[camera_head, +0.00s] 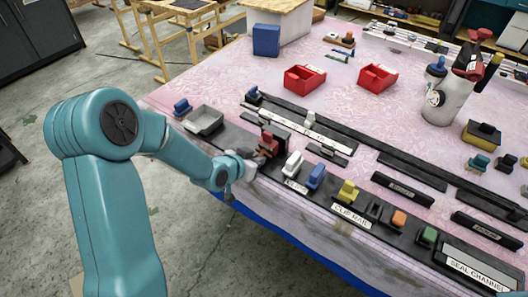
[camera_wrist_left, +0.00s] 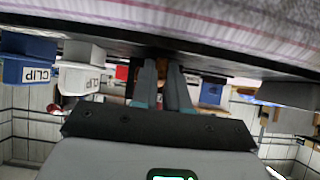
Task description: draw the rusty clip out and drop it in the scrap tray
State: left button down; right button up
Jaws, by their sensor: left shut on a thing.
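The rusty clip (camera_head: 267,146), reddish brown, sits at the left part of the black clip rail (camera_head: 330,209), in front of a dark block. My left gripper (camera_head: 252,162) reaches it from the table's front edge and is shut on it. In the left wrist view my two fingers (camera_wrist_left: 168,88) stand close together, and the clip between them is mostly hidden. I cannot tell whether the clip is still seated. My right gripper is not in view.
A white clip (camera_head: 293,163), a blue clip (camera_head: 316,176) and a yellow clip (camera_head: 348,191) stand along the rail to the right.

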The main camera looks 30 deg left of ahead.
pick_arm(q)
jog(key=shift+s, duration=0.3)
jog(key=shift+s+a+b, duration=0.1)
jog(key=shift+s+b, duration=0.4)
jog(key=shift+s, duration=0.65)
jog(key=shift+s, duration=0.15)
